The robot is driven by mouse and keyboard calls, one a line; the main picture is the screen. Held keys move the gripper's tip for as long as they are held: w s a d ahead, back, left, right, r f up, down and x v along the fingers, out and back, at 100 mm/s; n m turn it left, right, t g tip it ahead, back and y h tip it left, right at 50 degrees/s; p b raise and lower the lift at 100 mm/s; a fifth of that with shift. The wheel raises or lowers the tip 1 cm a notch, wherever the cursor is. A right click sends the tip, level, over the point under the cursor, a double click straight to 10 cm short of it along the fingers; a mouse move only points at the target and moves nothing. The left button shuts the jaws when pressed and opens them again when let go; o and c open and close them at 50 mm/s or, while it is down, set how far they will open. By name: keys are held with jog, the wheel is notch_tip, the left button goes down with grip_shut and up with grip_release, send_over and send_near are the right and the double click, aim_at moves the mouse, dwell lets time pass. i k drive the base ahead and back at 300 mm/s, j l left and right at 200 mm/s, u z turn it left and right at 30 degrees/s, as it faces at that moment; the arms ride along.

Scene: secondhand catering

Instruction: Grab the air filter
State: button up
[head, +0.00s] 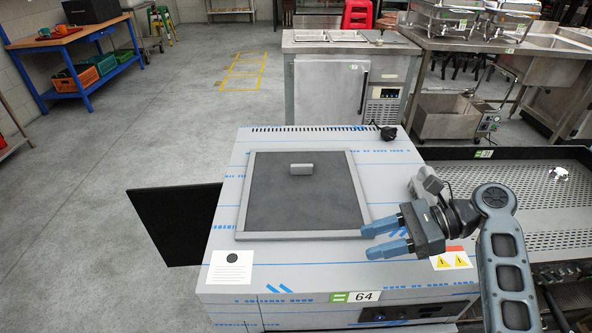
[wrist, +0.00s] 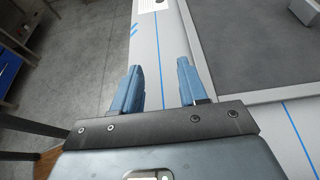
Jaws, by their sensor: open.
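A dark grey square panel (head: 295,205) in a light grey frame lies on top of the steel machine (head: 215,245). It has a small grey block-like handle (head: 301,169) near its far edge. I cannot tell for sure whether this panel is the air filter; nothing else in view is clearly one. The panel also shows at the right of the wrist view (wrist: 245,50), with the handle at its top right corner (wrist: 306,12). My gripper (head: 367,240) is open and empty, with blue fingers pointing left, near the panel's front right corner. The handle is apart from the fingers, farther back.
A black flat panel (head: 175,225) sticks out at the machine's left side. A perforated steel tray table (head: 545,195) adjoins on the right. A steel counter unit (head: 345,80) stands behind. The floor to the left is open, with a blue workbench (head: 75,45) beyond.

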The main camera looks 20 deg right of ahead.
aim_at(302, 194)
jog(key=i+l, duration=0.1)
jog(key=i, duration=0.8)
